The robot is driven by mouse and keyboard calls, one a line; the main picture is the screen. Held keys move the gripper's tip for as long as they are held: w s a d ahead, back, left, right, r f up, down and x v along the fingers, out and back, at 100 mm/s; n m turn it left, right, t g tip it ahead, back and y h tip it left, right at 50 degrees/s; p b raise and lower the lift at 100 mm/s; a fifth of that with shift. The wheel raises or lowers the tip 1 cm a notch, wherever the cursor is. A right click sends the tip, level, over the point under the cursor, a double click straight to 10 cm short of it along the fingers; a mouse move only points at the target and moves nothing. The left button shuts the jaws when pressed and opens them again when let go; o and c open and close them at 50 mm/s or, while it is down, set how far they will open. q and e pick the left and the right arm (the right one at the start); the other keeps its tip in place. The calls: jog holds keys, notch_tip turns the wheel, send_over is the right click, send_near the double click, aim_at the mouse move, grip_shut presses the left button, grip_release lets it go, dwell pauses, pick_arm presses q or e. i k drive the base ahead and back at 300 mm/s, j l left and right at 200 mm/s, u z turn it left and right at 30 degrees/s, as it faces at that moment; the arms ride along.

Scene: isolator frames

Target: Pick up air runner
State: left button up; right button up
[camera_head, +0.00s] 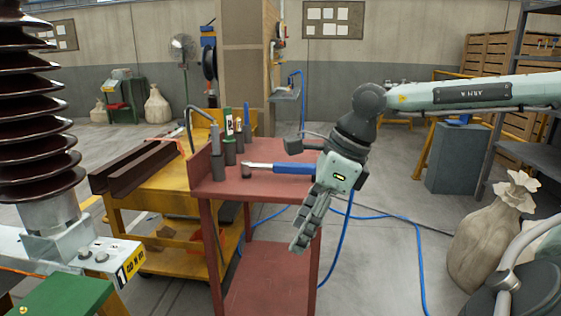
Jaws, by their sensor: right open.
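What looks like the air runner (292,168), a tool with a blue handle and a silver head, lies on the top of the red cart (219,191). Its head points left and its right end reaches behind my right gripper. My right gripper (303,236) comes in from the right and is open. Its fingers point down, in front of the cart's right edge and to the right of the tool's silver head. I see nothing between the fingers. Whether the gripper touches the handle's end cannot be told. My left gripper is not in view.
Dark cylindrical sockets (217,165) and small bottles (229,121) stand on the cart's left part. A yellow cart (182,208) is behind it. A blue hose (418,250) runs over the floor. A ribbed insulator (38,135) stands left; a sack (485,250) sits right.

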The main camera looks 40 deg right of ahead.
aim_at(310, 169)
jog(key=i+l, duration=0.35)
jog(key=l, duration=0.15)
jog(key=i+l, duration=0.35)
jog(key=l, duration=0.15)
jog(key=i+l, duration=0.35)
jog(key=l, duration=0.1)
